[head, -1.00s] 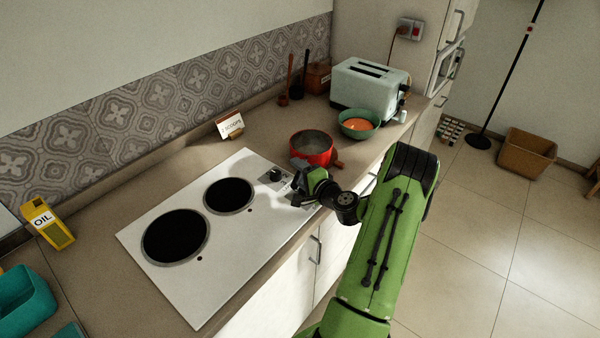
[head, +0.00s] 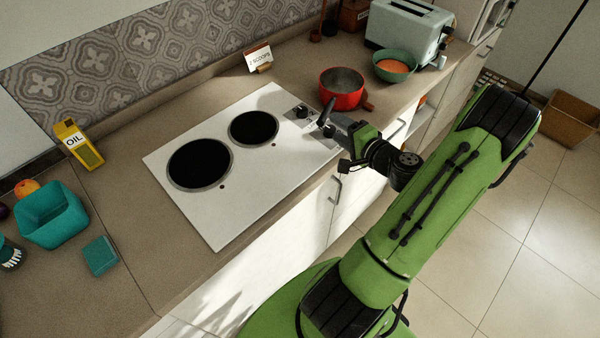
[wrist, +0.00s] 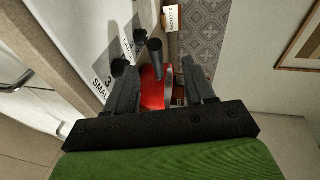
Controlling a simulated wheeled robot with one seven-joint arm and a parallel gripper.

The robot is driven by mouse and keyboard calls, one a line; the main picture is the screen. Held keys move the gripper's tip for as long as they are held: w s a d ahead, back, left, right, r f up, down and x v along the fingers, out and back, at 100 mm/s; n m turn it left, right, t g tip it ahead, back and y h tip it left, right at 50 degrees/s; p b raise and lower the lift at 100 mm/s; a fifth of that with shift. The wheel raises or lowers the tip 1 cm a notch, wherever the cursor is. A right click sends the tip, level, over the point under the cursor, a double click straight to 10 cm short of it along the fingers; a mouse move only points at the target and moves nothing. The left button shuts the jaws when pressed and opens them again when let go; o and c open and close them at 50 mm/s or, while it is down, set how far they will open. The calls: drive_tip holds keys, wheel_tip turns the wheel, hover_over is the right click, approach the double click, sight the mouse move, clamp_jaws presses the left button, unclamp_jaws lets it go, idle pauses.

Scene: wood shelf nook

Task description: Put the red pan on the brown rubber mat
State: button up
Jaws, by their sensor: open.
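The red pan (head: 341,91) stands upright on the counter to the right of the stove, with a brown handle stub at its lower right. My gripper (head: 333,121) is just in front of it, over the stove's right end by the knobs. In the wrist view my gripper (wrist: 160,88) has its two fingers apart. Part of the red pan (wrist: 153,92) shows between and beyond them, not gripped. A dark rod stands by it there; I cannot tell what it belongs to. I cannot make out a brown rubber mat in either view.
The white stove (head: 245,165) has two black plates. A green bowl (head: 394,66) and a toaster (head: 408,28) stand right of the pan. A "scoops" card (head: 258,58) is behind. The oil box (head: 78,145), teal bin (head: 50,215) and teal block (head: 100,256) are left.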

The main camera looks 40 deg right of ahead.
drive_tip(key=w+a+r+n+g+y, duration=0.1)
drive_tip(key=a+r+n+g+y, duration=0.2)
drive_tip(key=a+n, duration=0.65)
drive_tip(key=w+a+r+n+g+y, duration=0.15)
drive_tip(key=a+n+g, duration=0.3)
drive_tip(key=a, duration=0.95)
drive_tip(key=s+a+r+n+g+h, duration=0.1)
drive_tip(key=s+r, duration=0.3)
drive_tip(key=s, duration=0.4)
drive_tip(key=s+a+r+n+g+h, duration=0.1)
drive_tip(key=s+a+r+n+h, duration=0.1)
drive_tip(key=s, duration=0.5)
wheel_tip(320, 180, up, 2)
drive_tip(key=a+n, duration=0.1)
drive_tip(key=a, duration=0.1)
drive_tip(key=shift+s+a, duration=0.3)
drive_tip(key=shift+s, duration=0.05)
drive_tip(key=shift+r, duration=0.1)
drive_tip(key=shift+d, duration=0.1)
